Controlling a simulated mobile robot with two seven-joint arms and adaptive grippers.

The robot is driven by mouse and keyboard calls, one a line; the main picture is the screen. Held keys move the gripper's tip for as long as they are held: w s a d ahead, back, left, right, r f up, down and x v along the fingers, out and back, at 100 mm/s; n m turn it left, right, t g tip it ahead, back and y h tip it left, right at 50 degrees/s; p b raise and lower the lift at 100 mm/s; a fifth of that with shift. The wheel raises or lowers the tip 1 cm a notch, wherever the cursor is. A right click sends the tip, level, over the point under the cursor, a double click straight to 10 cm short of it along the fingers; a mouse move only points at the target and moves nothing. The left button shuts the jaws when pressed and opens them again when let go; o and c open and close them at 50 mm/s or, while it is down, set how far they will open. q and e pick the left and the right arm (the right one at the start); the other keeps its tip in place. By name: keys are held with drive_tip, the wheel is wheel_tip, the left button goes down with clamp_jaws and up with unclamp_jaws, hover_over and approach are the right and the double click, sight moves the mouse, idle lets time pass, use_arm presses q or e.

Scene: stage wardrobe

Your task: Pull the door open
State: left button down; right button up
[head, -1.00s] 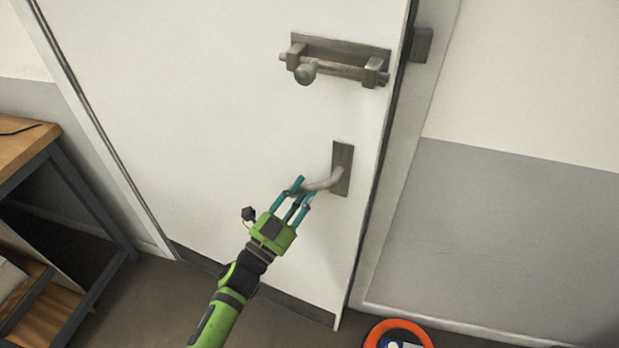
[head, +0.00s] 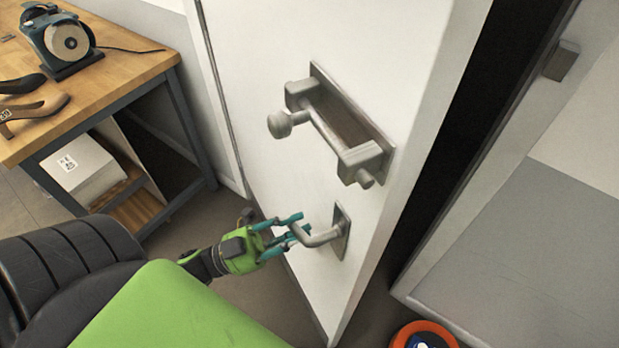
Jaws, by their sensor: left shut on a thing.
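The white door (head: 270,130) stands ajar, with a dark gap between its right edge and the frame. A grey lever handle (head: 322,238) sits low on the door near that edge. My left gripper (head: 292,230) has its teal fingers closed around the free end of the lever. Above it is a grey slide bolt (head: 335,130) with a round knob; its bar does not reach the keeper (head: 562,60) on the frame. My right gripper is not in view.
A wooden workbench (head: 120,75) with a bench grinder (head: 60,42), shoes (head: 32,108) and a white box (head: 78,168) on a lower shelf stands at the left. An orange-rimmed round object (head: 424,336) lies on the floor at the lower right.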

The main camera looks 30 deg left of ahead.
use_arm(q)
drive_tip(key=shift+w, duration=0.1)
drive_tip(key=c, duration=1.1)
unclamp_jaws()
drive_tip(key=shift+o, duration=0.7)
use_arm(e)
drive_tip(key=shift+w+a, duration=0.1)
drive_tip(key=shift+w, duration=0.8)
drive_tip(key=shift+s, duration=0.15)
use_arm(q)
drive_tip(key=v, duration=1.2)
drive_tip(key=shift+f, duration=0.1)
drive_tip(key=shift+c, duration=0.4)
